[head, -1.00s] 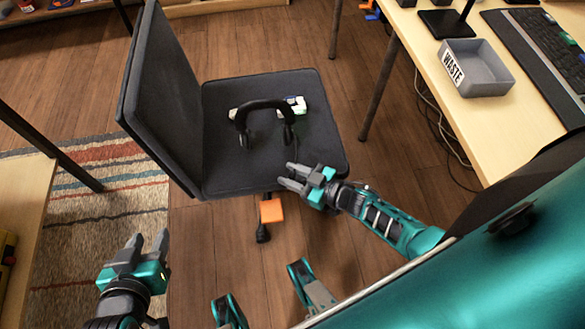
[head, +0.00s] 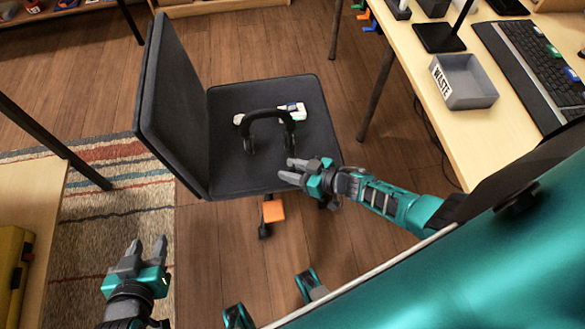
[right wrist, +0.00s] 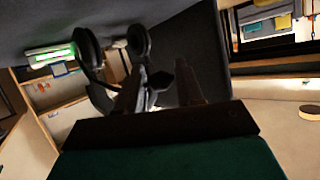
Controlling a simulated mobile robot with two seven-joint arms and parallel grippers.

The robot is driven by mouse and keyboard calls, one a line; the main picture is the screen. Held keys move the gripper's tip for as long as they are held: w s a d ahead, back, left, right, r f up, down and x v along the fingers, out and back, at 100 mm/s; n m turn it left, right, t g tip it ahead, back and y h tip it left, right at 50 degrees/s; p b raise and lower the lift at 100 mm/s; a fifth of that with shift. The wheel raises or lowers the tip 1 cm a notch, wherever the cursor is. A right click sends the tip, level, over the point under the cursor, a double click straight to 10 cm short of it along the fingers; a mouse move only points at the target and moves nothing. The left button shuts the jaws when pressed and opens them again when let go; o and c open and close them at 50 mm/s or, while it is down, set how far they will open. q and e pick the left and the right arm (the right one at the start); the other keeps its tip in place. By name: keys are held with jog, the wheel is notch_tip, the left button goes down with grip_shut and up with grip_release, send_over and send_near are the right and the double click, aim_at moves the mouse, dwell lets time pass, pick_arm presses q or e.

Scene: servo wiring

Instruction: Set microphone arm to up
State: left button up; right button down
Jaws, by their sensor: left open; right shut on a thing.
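A black headset (head: 270,114) stands on the dark seat of an office chair (head: 233,182), its band up and its ear cups toward me. In the right wrist view the ear cups of the headset (right wrist: 88,50) show just beyond my fingers. My right gripper (head: 288,170) is at the seat's front right edge, close to the headset. It is shut on a thin dark piece, seemingly the microphone arm (right wrist: 158,80), mostly hidden between the fingers (right wrist: 161,72). The arm's angle is hard to tell. My left gripper (head: 149,248) is open and empty, low over the rug, far from the headset.
A white and green device (head: 292,111) lies on the seat behind the headset. The chair's backrest (head: 172,105) rises at the left. A desk at the right holds a grey WASTE tray (head: 468,98) and a keyboard (head: 525,70). A yellow case (head: 12,262) is at lower left.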

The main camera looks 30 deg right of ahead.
jog(key=c, duration=0.7)
grip_release()
jog(key=shift+c, duration=0.2)
jog(key=p+v, duration=0.4)
jog(key=v, duration=0.9)
jog(key=shift+w, duration=0.1)
